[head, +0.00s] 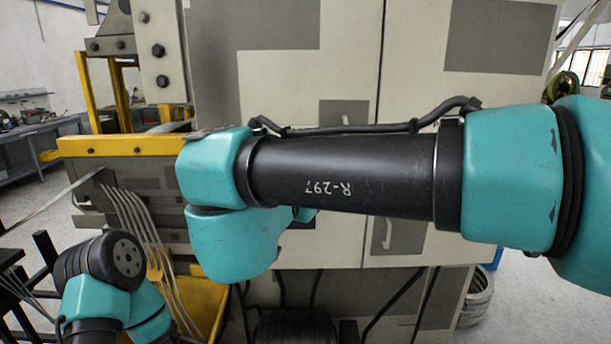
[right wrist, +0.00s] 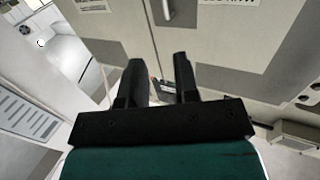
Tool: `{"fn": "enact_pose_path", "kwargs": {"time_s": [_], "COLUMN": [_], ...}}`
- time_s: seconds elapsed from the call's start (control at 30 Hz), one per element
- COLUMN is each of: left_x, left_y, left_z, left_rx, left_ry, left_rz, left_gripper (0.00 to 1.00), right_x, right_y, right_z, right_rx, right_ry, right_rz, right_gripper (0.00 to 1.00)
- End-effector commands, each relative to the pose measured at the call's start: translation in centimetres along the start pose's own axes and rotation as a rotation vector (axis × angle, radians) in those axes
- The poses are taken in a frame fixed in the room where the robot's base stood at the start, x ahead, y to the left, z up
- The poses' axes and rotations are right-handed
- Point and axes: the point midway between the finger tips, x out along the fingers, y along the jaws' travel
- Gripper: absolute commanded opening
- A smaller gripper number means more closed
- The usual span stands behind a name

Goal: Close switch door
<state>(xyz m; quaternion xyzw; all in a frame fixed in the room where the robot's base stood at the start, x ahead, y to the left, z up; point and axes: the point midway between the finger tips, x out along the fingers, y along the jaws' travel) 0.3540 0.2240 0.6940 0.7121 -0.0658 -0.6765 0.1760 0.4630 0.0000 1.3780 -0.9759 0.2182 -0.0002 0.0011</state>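A tall cream and grey cabinet (head: 420,60) with door panels fills the middle of the head view. A vertical seam parts its panels; I cannot tell which panel is the switch door or how far it stands open. My right arm crosses in front of the cabinet and hides much of it. In the right wrist view the two dark fingers of my right gripper (right wrist: 158,78) are apart, with nothing seen held. They point at the cabinet front (right wrist: 235,55) near a seam. A small dark item (right wrist: 172,90) shows between them. My left gripper is out of view.
A yellow frame (head: 115,146) with several grey strips (head: 135,225) stands left of the cabinet. Grey coils (head: 478,295) lie on the floor at the lower right. A workbench (head: 45,140) is at the far left. A vented panel (right wrist: 25,115) shows at left in the wrist view.

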Motion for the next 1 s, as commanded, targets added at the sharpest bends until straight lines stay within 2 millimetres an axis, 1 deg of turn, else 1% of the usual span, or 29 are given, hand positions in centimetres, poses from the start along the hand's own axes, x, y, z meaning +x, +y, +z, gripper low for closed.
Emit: {"fn": "enact_pose_path", "kwargs": {"time_s": [0.03,0.2,0.3,1.0], "left_x": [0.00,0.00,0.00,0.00], "left_y": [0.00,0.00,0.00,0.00], "left_z": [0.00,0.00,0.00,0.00], "left_rx": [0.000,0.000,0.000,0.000], "left_ry": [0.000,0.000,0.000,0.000], "left_rz": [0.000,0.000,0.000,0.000], "left_gripper": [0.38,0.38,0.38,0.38], "right_x": [-0.01,-0.02,-0.02,-0.02], "right_y": [0.00,0.00,0.00,0.01], "right_z": [0.00,0.00,0.00,0.00], "right_rx": [0.000,0.000,0.000,0.000], "right_ry": [0.000,0.000,0.000,0.000], "right_rz": [0.000,0.000,0.000,0.000], "right_gripper": [0.24,0.08,0.00,0.00]}}
